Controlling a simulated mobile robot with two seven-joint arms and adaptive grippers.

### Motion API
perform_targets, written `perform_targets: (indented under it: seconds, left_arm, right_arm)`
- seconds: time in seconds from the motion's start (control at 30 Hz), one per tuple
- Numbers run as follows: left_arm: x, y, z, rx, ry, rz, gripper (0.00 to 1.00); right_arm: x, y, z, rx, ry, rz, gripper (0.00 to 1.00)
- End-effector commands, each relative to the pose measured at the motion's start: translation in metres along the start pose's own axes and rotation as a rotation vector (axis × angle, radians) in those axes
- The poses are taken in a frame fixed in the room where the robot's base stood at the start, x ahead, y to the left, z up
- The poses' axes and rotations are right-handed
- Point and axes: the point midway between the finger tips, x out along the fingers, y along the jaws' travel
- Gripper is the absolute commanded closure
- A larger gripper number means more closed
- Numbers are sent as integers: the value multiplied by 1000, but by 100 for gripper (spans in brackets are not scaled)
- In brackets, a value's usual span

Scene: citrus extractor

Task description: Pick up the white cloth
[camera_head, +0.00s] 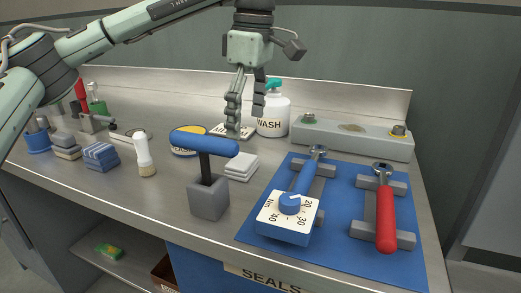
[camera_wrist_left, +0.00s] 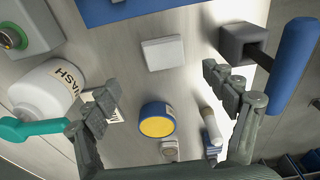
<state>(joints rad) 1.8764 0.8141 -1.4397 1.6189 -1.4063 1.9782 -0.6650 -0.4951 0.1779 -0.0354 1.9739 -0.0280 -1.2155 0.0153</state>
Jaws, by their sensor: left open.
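The white cloth (camera_head: 241,166) is a small folded, pale square lying flat on the grey counter, behind and right of the grey block with the blue T-handle. In the left wrist view the cloth (camera_wrist_left: 162,53) lies beyond the fingertips, near the top middle, with nothing on it. My left gripper (camera_head: 246,122) points down above the back of the counter, in front of the wash bottle. In its wrist view the two fingers (camera_wrist_left: 158,82) are spread apart with nothing between them. The gripper is apart from the cloth. My right gripper is not in view.
The T-handle tool (camera_head: 205,144) stands upright close to the cloth. A wash bottle (camera_head: 273,115) and a blue-yellow tin (camera_wrist_left: 157,121) stand nearby. A blue mat (camera_head: 262,232) with a torque tool (camera_head: 289,212) and red-handled wrench (camera_head: 386,215) lies at right.

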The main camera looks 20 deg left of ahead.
Motion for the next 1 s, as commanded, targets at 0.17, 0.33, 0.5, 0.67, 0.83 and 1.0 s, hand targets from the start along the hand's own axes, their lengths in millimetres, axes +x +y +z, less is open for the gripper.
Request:
perform_targets:
  seconds: [0.17, 0.33, 0.5, 0.67, 0.83, 1.0]
  left_arm:
    - [17, -4, -5, 19, 29, -15, 16]
    - [36, -4, -4, 18, 26, -13, 16]
    - [63, -5, -2, 18, 26, -13, 16]
    - [76, -4, -2, 17, 24, -11, 16]
    - [78, -4, -2, 16, 24, -11, 16]
    - [77, -4, -2, 16, 24, -11, 29]
  right_arm:
    - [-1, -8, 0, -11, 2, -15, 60]
    - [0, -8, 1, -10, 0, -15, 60]
    - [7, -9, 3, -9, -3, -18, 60]
    - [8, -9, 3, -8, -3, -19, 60]
    - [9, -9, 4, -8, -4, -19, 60]
    - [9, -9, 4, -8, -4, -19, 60]
